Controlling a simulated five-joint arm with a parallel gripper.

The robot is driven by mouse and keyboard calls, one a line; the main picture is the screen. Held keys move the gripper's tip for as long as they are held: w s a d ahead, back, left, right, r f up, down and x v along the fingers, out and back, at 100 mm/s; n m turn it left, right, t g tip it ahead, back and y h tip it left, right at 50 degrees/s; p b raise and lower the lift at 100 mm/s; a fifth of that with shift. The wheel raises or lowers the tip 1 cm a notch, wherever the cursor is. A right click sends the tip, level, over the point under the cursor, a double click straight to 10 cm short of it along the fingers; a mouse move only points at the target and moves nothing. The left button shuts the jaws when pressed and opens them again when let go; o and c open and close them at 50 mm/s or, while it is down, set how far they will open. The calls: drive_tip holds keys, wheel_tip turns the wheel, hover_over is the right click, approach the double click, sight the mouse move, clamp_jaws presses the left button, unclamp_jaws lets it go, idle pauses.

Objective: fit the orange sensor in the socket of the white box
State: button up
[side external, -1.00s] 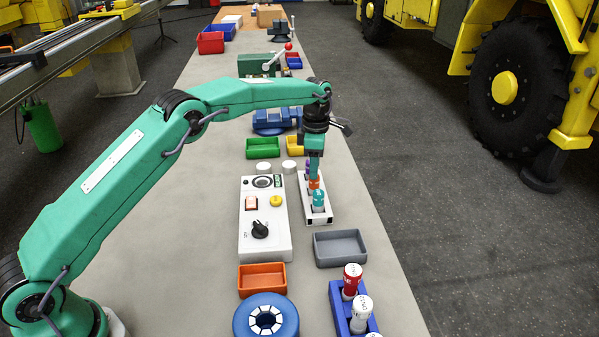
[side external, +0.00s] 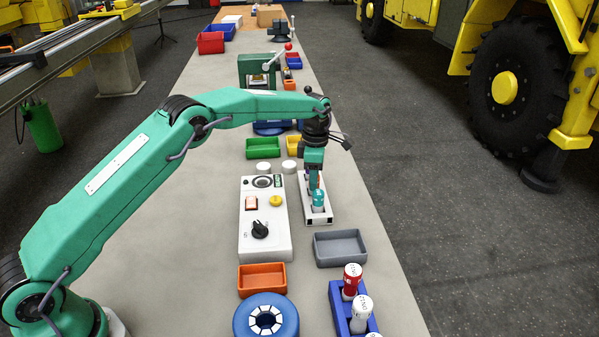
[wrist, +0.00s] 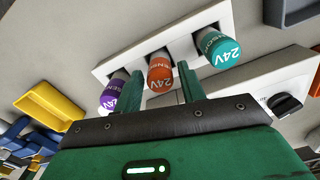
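The orange sensor (wrist: 159,73) stands in the middle of a white holder (wrist: 183,49), between a purple sensor (wrist: 114,93) and a teal sensor (wrist: 217,47). My gripper (wrist: 158,80) is open, with one finger on each side of the orange sensor and narrow gaps showing. In the side view my gripper (side external: 315,187) is low over the holder and mostly hides the orange sensor; the teal sensor (side external: 319,201) shows in front. The white box (side external: 265,212) lies left of the holder, with a knob, a yellow button, a lit switch and a dark-ringed round socket (side external: 262,182) at its far end.
A grey tray (side external: 340,246), an orange tray (side external: 262,278), a blue round part (side external: 250,317) and a blue can rack (side external: 340,312) stand nearer. Green (side external: 262,147) and yellow (side external: 294,145) trays and two white discs stand behind. The bench left of the white box is clear.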

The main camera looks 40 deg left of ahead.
drive_tip(key=c, duration=0.8)
drive_tip(key=shift+o, duration=0.2)
drive_tip(key=shift+r, duration=0.15)
drive_tip(key=shift+r, duration=3.15)
drive_tip(key=shift+s+a+r, duration=0.1)
drive_tip(key=shift+a+r, duration=0.05)
drive_tip(key=shift+a, duration=0.35)
drive_tip(key=s+a+r, duration=0.3)
drive_tip(key=s+a, duration=0.3)
drive_tip(key=a, duration=0.5)
drive_tip(key=shift+s+a, duration=0.4)
